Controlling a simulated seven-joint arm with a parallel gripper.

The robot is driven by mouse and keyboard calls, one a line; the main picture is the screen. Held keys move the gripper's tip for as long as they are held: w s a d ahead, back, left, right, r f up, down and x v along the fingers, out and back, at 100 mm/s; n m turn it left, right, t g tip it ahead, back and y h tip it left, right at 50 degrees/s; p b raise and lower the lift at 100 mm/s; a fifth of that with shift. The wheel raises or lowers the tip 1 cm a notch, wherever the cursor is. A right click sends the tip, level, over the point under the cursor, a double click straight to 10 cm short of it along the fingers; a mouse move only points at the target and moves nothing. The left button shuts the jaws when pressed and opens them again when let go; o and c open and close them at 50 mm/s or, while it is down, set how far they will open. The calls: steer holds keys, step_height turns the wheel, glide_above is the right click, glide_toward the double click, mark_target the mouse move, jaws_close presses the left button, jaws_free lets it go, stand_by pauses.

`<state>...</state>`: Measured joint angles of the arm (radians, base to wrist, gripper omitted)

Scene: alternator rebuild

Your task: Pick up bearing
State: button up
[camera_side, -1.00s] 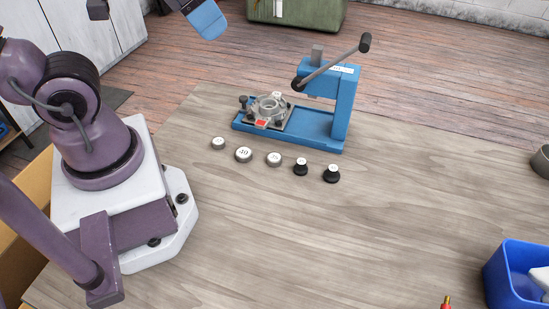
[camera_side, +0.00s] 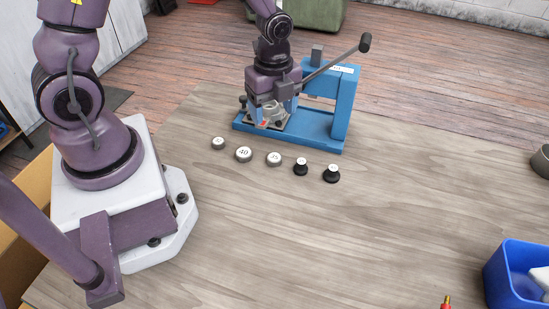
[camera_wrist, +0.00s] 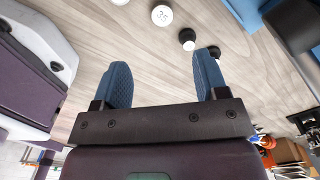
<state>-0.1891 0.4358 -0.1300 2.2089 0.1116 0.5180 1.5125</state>
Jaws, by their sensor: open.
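A light metal ring part (camera_side: 270,112) on the fixture is mostly hidden by the gripper. I cannot tell whether a bearing is in it. A dark grey round part (camera_side: 542,162) is cut off at the right edge; I cannot tell what it is.
Several round pieces stand in a row before the press, among them discs marked 40 (camera_side: 243,154) and 35 (camera_side: 274,159) and a black-based one (camera_side: 332,174). The press lever (camera_side: 340,60) rises beside my wrist. A blue bin (camera_side: 510,275) stands lower right. The table's middle is clear.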

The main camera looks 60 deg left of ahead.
steer(key=m, duration=0.1)
glide_above(275, 157)
steer(key=shift+m, duration=0.3)
steer(key=f, duration=0.7)
steer(key=shift+a+f, duration=0.3)
steer(key=shift+d+f, duration=0.15)
steer(key=shift+f, duration=1.2)
steer(key=shift+d+f, duration=0.1)
steer(key=shift+f, duration=1.25)
steer(key=c, duration=1)
